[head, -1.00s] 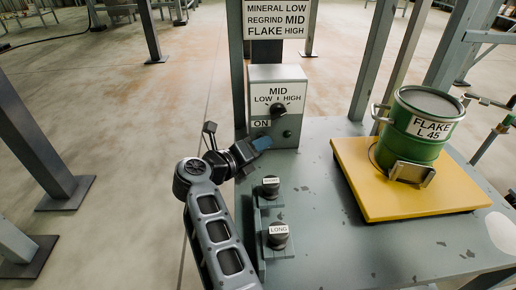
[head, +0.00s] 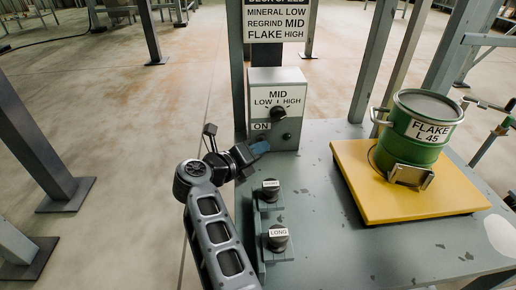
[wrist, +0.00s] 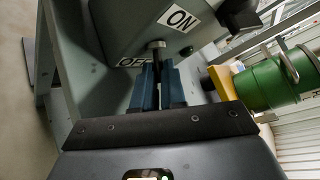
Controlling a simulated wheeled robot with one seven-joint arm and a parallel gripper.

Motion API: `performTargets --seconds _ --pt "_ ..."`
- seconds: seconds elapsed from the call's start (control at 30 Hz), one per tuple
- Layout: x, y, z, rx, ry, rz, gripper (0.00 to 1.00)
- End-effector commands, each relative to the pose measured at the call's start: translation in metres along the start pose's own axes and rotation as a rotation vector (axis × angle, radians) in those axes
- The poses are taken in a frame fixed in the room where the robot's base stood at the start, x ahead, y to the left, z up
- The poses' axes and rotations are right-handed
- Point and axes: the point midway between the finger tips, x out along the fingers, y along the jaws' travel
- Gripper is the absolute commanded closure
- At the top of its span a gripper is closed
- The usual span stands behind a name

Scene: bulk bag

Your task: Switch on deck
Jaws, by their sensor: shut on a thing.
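The grey control box (head: 278,90) stands at the back left of the bench. Its round dial (head: 278,114) sits under the words LOW, MID and HIGH. Below it is the ON label (head: 261,126). In the wrist view the ON label (wrist: 178,18) is right of and above the OFF label (wrist: 131,62). A thin metal switch lever (wrist: 157,46) stands out between the labels. My gripper (wrist: 160,72) is shut on the lever with its blue fingers. In the head view my gripper (head: 260,147) is at the box's lower left, hiding the lever and OFF label.
The bench (head: 325,250) carries two black knobs, one (head: 270,190) behind the LONG knob (head: 278,238), close to my arm. A green drum (head: 424,130) marked FLAKE L 45 stands on a yellow platform (head: 365,190) at right. A speed sign (head: 278,22) lists FLAKE HIGH.

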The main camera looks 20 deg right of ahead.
Motion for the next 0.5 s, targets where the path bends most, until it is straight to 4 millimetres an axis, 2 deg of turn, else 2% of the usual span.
performTargets --seconds 0.5 --pt "-0.005 -0.016 0.012 -0.17 0.143 0.126 1.0"
